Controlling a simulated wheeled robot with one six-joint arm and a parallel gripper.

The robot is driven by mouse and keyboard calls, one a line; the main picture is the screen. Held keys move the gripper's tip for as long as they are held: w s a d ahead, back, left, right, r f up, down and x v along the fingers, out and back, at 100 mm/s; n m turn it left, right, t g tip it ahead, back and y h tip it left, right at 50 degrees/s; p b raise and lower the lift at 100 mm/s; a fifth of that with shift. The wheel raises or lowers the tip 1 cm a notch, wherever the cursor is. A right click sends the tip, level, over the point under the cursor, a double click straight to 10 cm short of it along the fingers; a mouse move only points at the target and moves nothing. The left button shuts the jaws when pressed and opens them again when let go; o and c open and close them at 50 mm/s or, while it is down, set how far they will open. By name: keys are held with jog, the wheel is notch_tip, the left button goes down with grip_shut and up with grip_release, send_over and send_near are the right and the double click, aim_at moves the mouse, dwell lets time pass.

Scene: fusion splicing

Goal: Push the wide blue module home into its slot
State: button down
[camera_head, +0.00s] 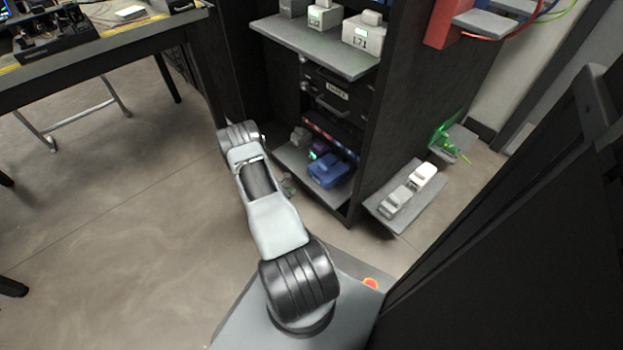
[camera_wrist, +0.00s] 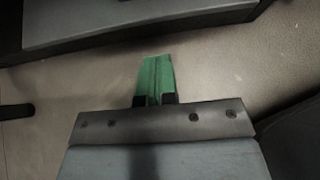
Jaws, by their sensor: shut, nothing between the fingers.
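The wide blue module (camera_head: 327,173) shows in the head view at the low front of the dark open cabinet, on or just above the low grey shelf. A smaller dark purple module with a green light (camera_head: 317,150) is beside it on the left. I cannot tell how far the blue module is into its slot. My gripper (camera_wrist: 156,78) shows in the wrist view with its green fingers together, shut and empty, above the floor. In the head view my arm hides most of the gripper. The blue module is not recognisable in the wrist view.
A grey shelf (camera_head: 310,45) with pale boxes juts out above. A row of red and blue units (camera_head: 332,130) sits behind the blue module. A side shelf (camera_head: 408,215) holds white and grey blocks to the right. A workbench (camera_head: 95,52) stands at left; open floor (camera_head: 120,220) lies between.

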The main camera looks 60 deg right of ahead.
aim_at(321, 171)
jog(key=shift+s+d+f+b, duration=0.5)
jog(key=shift+s+d, duration=0.55)
jog(key=shift+d, duration=2)
jog(key=shift+s+d+f+b, duration=0.5)
jog(key=shift+s+d, duration=0.5)
jog(key=shift+d, duration=2.1)
jog(key=shift+s+d+f+b, duration=0.5)
jog(key=shift+s+d, duration=0.55)
jog(key=shift+d, duration=2)
jog(key=shift+w+a+r+p, duration=0.1)
jog(key=shift+w+a+p, duration=0.35)
jog(key=shift+a, duration=0.85)
jog(key=shift+w+a+f+p, duration=0.1)
jog(key=shift+w+a+p, duration=0.25)
jog(key=shift+a, duration=0.95)
jog(key=shift+w+a+r+p, duration=0.1)
jog(key=shift+w+a+p, duration=0.35)
jog(key=shift+a, duration=0.85)
